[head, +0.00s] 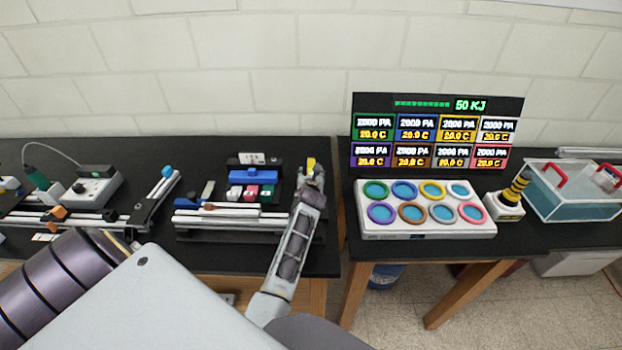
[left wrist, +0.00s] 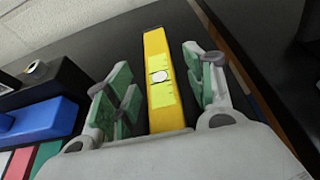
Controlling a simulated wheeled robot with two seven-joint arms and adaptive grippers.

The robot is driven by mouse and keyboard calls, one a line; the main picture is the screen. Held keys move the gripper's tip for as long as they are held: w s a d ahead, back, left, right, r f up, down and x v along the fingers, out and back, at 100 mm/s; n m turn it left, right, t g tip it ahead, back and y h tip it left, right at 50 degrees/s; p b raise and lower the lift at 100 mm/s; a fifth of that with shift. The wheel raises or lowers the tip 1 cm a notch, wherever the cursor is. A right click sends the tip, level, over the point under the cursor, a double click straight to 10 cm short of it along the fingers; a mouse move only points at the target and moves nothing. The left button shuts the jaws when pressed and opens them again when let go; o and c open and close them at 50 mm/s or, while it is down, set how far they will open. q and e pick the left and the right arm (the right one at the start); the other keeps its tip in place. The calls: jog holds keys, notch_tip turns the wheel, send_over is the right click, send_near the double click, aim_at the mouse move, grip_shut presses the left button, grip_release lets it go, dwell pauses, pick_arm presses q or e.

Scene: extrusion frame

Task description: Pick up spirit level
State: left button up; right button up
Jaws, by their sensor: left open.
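The spirit level is a yellow bar with a pale vial window. In the left wrist view the spirit level (left wrist: 158,85) lies lengthwise between the green-padded fingers of my left gripper (left wrist: 158,72). The fingers are open, with a gap on both sides of it. In the head view only a small yellow end of the spirit level (head: 311,162) shows at the right end of the left table. My left gripper (head: 313,175) is over it there and hides the rest. My right gripper is not in view.
A blue block (left wrist: 40,120) and a black holder lie left of the spirit level. Rails (head: 230,222) run along the table's front. The table edge is close on the right. A second table has a white tray of coloured rings (head: 425,228) and a display board (head: 435,180).

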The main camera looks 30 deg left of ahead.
pick_arm(q)
jog(key=shift+c, duration=0.3)
grip_shut()
jog(key=shift+r, duration=0.15)
notch_tip(320, 180, up, 10)
dwell(0.8)
dwell(0.4)
